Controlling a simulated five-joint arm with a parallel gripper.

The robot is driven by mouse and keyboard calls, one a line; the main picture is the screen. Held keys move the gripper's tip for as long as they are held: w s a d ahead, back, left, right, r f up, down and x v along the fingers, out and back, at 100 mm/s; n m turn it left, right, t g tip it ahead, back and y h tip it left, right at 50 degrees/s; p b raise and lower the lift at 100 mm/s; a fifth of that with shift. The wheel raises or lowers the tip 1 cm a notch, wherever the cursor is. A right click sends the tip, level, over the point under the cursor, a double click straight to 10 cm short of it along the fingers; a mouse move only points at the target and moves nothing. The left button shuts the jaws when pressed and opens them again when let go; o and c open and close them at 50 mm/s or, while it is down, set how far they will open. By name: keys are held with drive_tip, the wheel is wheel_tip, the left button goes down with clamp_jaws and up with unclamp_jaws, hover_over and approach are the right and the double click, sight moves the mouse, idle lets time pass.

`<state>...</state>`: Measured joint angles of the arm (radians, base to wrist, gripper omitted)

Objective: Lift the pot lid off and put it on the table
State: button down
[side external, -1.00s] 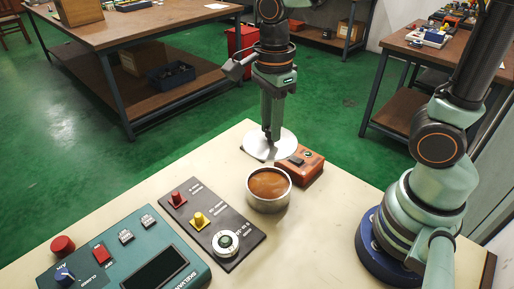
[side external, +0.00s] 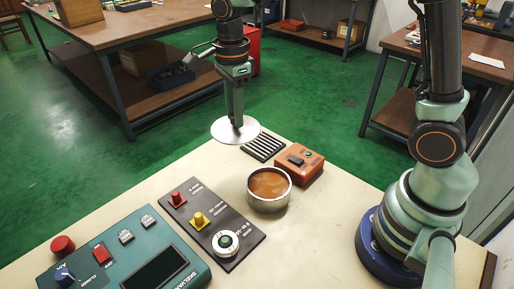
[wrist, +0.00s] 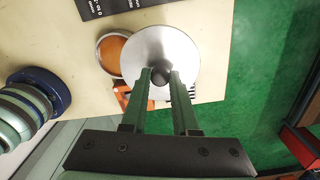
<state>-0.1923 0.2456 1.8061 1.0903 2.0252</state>
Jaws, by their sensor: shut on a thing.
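The pot lid (side external: 222,132) is a round silvery disc with a dark knob. My gripper (side external: 237,122) is shut on the lid's knob and holds the lid up at the table's far edge. In the wrist view the lid (wrist: 172,48) hangs below my gripper (wrist: 160,78), with the knob between the fingers. The pot (side external: 268,202) stands uncovered on the table (side external: 140,225), showing brown contents. In the wrist view the pot (wrist: 107,68) is partly hidden by the lid. The lid seems to reach out past the table's edge.
An orange box with a switch (side external: 300,165) stands right behind the pot. A black slatted grille (side external: 263,147) lies at the far corner. A dark panel with knobs (side external: 212,224) and a teal console (side external: 130,262) take up the front left.

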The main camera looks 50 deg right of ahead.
sight(225, 121)
drive_tip(key=shift+w+d+f, duration=0.1)
drive_tip(key=shift+w+f, duration=0.65)
drive_tip(key=shift+f, duration=1.3)
drive_tip(key=shift+w+d+f, duration=0.1)
drive_tip(key=shift+w+f, duration=0.65)
drive_tip(key=shift+f, duration=1.25)
drive_tip(key=shift+w+f, duration=0.75)
drive_tip(key=shift+f, duration=1.3)
drive_tip(key=shift+f, duration=0.2)
drive_tip(key=shift+f, duration=0.4)
drive_tip(key=shift+f, duration=0.85)
drive_tip(key=c, duration=0.6)
unclamp_jaws()
drive_tip(key=shift+r, duration=3.75)
